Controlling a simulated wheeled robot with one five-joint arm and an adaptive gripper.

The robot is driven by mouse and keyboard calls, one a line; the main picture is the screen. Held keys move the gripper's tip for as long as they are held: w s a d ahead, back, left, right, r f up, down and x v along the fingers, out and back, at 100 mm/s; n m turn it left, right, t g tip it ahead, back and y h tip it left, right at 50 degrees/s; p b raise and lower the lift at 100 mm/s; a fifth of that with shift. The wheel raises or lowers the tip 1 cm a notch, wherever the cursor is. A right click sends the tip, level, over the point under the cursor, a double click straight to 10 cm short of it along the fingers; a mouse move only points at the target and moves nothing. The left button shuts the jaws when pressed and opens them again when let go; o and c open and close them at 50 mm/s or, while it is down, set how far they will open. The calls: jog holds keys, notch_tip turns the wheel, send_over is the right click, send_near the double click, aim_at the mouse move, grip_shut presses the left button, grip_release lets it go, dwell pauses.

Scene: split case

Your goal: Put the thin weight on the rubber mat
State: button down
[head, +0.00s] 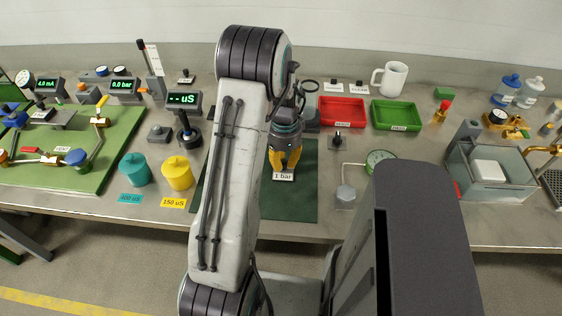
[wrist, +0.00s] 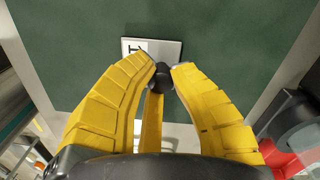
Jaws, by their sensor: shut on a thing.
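My gripper (head: 284,165) points down over the dark green rubber mat (head: 300,205) in the middle of the bench. In the wrist view my gripper (wrist: 164,68) has its yellow fingers closed on a small dark piece (wrist: 162,77), probably the thin weight's knob. A white plate marked "1 bar" (head: 283,177) shows just below the fingertips; part of it also shows in the wrist view (wrist: 142,48). The fingers hide much of the held piece. I cannot tell whether it touches the mat (wrist: 215,35).
Yellow (head: 177,174) and teal (head: 135,170) pots stand left of the mat. Red (head: 343,110) and green (head: 395,115) trays are behind. The mat's front part is bare.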

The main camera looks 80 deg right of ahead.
jog(key=shift+f, duration=0.1)
jog(key=c, duration=1.2)
grip_release()
jog(key=shift+c, duration=0.2)
